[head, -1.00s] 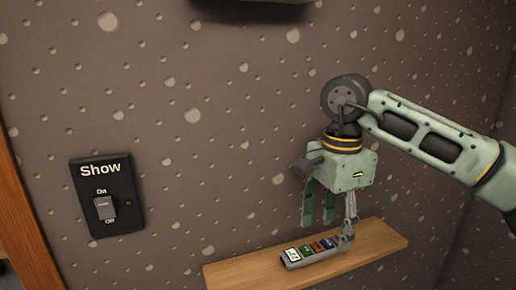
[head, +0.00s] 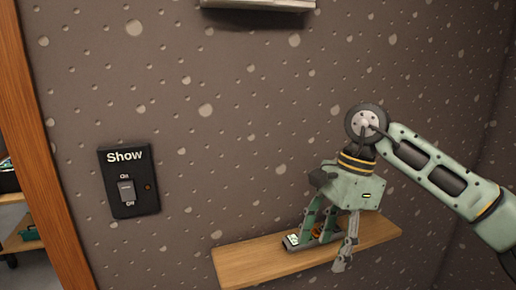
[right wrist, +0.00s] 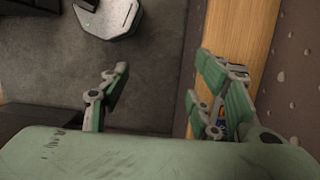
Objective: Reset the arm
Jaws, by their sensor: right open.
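My right gripper (head: 324,246) is open at the wooden shelf. Its fingers hang down over the shelf, one in front of the fader strip and one toward the shelf's front edge. My left gripper is out of view.
The wooden shelf (head: 245,264) juts from the speckled wall. A black "Show" switch plate (head: 129,181) is on the wall at the left. A wooden door frame (head: 35,130) stands at the far left. A pale fixture (head: 258,4) is at the top.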

